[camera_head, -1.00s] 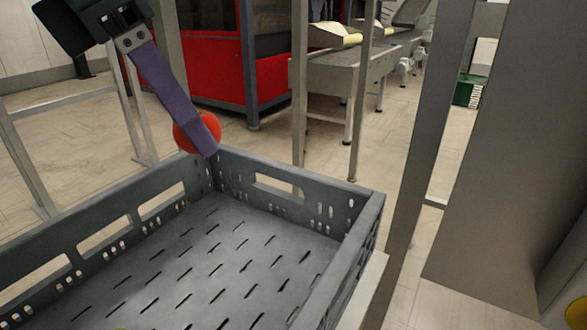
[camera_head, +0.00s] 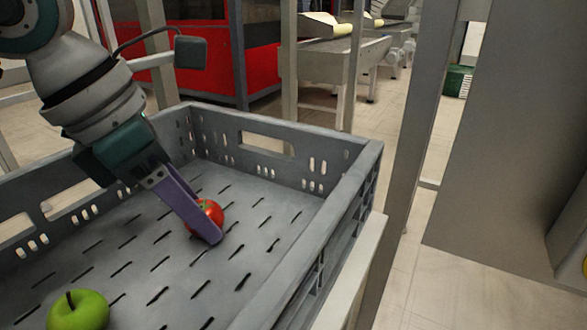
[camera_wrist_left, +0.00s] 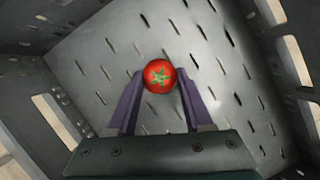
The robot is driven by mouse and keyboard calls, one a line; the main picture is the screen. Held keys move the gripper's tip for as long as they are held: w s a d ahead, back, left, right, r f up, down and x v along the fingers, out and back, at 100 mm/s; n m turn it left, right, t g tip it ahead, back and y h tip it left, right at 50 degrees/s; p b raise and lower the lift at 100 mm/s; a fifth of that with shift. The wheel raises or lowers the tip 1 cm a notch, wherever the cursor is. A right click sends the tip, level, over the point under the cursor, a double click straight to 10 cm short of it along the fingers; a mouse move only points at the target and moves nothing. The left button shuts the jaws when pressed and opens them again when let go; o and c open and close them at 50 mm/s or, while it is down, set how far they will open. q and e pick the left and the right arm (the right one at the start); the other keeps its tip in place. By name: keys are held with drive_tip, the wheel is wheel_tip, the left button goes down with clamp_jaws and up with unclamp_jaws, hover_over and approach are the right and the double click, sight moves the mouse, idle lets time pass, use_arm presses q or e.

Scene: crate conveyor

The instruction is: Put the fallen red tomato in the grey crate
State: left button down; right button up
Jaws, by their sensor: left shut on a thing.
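The red tomato (camera_head: 209,212) is inside the grey crate (camera_head: 362,165), low over or on its slotted floor; I cannot tell whether it touches the floor. My left gripper (camera_head: 207,226) reaches down into the crate from the left and is shut on the tomato. In the head view the near finger hides part of the tomato. My right gripper is not in view.
A green apple (camera_head: 78,311) is in the crate at the lower left. Crate walls surround the gripper. A metal post (camera_head: 425,130) stands right of the crate. A red machine (camera_head: 215,65) and a conveyor (camera_head: 345,50) are behind. Much of the crate floor is clear.

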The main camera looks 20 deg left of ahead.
use_arm(q)
drive_tip(key=shift+c, duration=1.5)
unclamp_jaws()
drive_tip(key=shift+r, duration=0.1)
drive_tip(key=shift+r, duration=0.35)
drive_tip(key=p+v, duration=0.4)
drive_tip(key=v, duration=0.7)
drive_tip(key=shift+s+a+r, duration=0.1)
